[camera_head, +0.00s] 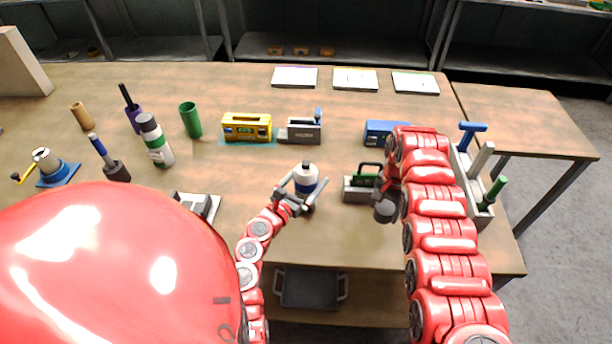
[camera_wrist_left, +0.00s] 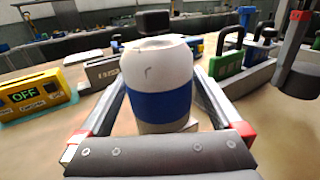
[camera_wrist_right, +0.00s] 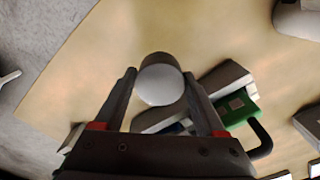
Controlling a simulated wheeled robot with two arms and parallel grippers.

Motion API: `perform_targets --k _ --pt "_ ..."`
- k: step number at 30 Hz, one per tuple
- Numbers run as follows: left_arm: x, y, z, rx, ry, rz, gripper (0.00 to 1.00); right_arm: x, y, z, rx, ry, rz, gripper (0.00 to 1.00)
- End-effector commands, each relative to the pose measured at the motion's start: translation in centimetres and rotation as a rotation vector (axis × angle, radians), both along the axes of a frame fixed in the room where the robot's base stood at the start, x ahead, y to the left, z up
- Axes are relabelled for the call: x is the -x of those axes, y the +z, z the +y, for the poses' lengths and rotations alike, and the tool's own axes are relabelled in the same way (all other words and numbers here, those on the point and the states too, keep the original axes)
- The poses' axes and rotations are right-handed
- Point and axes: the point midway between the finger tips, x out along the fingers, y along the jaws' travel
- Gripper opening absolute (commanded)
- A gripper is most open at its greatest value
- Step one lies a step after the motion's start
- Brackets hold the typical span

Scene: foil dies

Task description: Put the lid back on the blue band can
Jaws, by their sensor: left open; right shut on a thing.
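The blue band can (camera_head: 306,184) stands upright on the table, white with a blue band. It fills the middle of the left wrist view (camera_wrist_left: 160,98), with a small dark piece (camera_wrist_left: 153,22) at its top. My left gripper (camera_head: 303,190) is open, its fingers on both sides of the can; I cannot tell whether they touch it. My right gripper (camera_head: 382,195) is shut on the dark grey lid (camera_head: 384,212), to the right of the can. In the right wrist view the lid's pale round end (camera_wrist_right: 160,86) shows between the fingertips.
A grey block with a green padlock-like piece (camera_head: 358,190) stands between can and right arm. Behind are a yellow box (camera_head: 247,127), a grey block (camera_head: 301,132) and a blue box (camera_head: 382,131). A grey tool tray (camera_head: 484,216) is at right. Table in front of the can is clear.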

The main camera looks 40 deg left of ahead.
Motion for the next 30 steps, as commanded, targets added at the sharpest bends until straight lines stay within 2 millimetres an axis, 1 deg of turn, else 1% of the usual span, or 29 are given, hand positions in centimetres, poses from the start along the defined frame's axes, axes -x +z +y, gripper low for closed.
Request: perform_targets --k 1,5,9,15,25,26,30 --pt "0.0 0.2 0.6 0.006 0.015 0.006 1.0 0.0 1.0 0.0 0.0 0.0 0.0 0.22" --pt "-0.5 -0.3 0.8 0.01 0.021 0.016 1.0 0.0 2.2 0.0 0.0 0.0 0.0 0.22" --pt "-1.3 -0.1 0.5 0.006 0.014 0.01 1.0 0.0 3.1 0.0 0.0 0.0 0.0 0.22" --pt "-2.0 0.0 0.1 0.001 0.001 0.002 1.0 0.0 3.4 0.0 0.0 0.0 0.0 0.22" --pt "-2.0 0.0 0.1 0.0 0.001 0.001 1.0 0.0 3.3 0.0 0.0 0.0 0.0 0.22" --pt "-2.0 0.0 0.1 0.0 0.001 0.001 0.96 0.0 3.3 0.0 0.0 0.0 0.0 0.22" --pt "-2.0 0.0 0.1 0.0 0.001 0.001 0.71 0.0 3.3 0.0 0.0 0.0 0.0 0.22"
